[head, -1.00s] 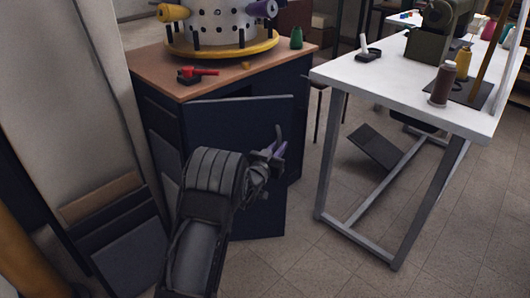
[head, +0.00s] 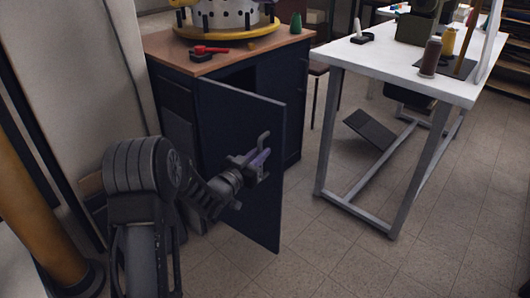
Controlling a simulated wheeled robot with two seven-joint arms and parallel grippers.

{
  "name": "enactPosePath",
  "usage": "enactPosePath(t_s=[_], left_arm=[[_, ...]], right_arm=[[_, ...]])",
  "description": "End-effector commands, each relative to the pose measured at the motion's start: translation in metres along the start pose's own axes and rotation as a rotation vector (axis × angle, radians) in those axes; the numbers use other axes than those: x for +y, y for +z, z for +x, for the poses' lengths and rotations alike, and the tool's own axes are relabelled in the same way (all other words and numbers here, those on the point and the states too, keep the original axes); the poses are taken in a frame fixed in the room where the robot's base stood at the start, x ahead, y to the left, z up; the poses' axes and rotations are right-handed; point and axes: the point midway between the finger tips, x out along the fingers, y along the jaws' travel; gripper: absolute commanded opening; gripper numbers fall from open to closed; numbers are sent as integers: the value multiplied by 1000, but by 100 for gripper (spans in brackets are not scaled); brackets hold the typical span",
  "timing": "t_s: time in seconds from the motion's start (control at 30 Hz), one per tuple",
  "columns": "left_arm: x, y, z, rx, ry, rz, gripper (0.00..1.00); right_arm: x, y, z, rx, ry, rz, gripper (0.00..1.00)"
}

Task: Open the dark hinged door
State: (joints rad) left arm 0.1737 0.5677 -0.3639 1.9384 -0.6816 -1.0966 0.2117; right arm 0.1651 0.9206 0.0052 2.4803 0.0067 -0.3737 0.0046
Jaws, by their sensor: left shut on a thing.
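The dark hinged door (head: 238,120) is a navy panel on the front of a dark cabinet (head: 291,90) with a brown top. It stands partly open, swung out towards me, with a dark gap showing above it on the cabinet's front. My left gripper (head: 262,160) is at the door's outer face near its free edge, shut on a door handle that is mostly hidden by the fingers. My left arm comes in from the lower left and covers the lower left of the cabinet. My right gripper is not in view.
A white table (head: 400,70) with grey metal legs stands to the right, with spools on it. Tiled floor (head: 330,255) between door and table is clear. A yellow-brown post (head: 35,215) and a pale wall panel (head: 75,80) are at the left. A red-handled tool (head: 210,50) lies on the cabinet top.

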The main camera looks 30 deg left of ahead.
Motion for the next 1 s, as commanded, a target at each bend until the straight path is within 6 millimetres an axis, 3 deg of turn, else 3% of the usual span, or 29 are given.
enactPosePath(t_s=[0.5,0.53,0.63,1.0], left_arm=[[-2,0,-5,1,1,0,0],[-2,0,-5,1,1,0,15],[-2,0,-5,0,1,0,23],[-3,0,-10,-1,-1,-1,23]], right_arm=[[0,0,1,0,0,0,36],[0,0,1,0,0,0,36],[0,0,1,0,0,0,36],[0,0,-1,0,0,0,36]])
